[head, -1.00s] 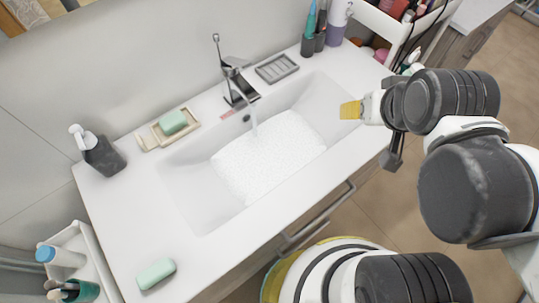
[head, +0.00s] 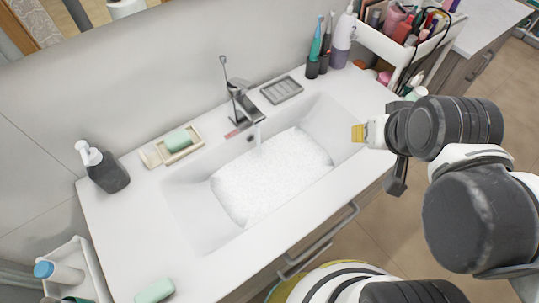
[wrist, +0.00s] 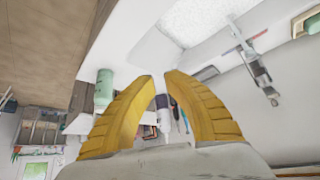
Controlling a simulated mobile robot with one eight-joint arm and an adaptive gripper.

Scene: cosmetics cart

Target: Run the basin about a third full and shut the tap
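The basin (head: 190,215) is a white rectangular sink set in the counter. Pale, speckled water (head: 270,175) covers the middle and right of its floor; the left end is bare. The wrist view also shows the tap (wrist: 259,75) and water (wrist: 196,20). My gripper (head: 357,133) is above the basin's right end, apart from the tap. Its yellow fingers show a narrow gap between the tips in the wrist view (wrist: 160,77), with nothing held.
A soap dish (head: 153,158) with green soap and a grey dish (head: 282,90) flank the tap. A dark dispenser (head: 108,172) stands at the left. Toothbrushes and a bottle (head: 343,40) stand at the back right, beside a cart (head: 385,32). Another green soap (head: 155,291) lies at the front left.

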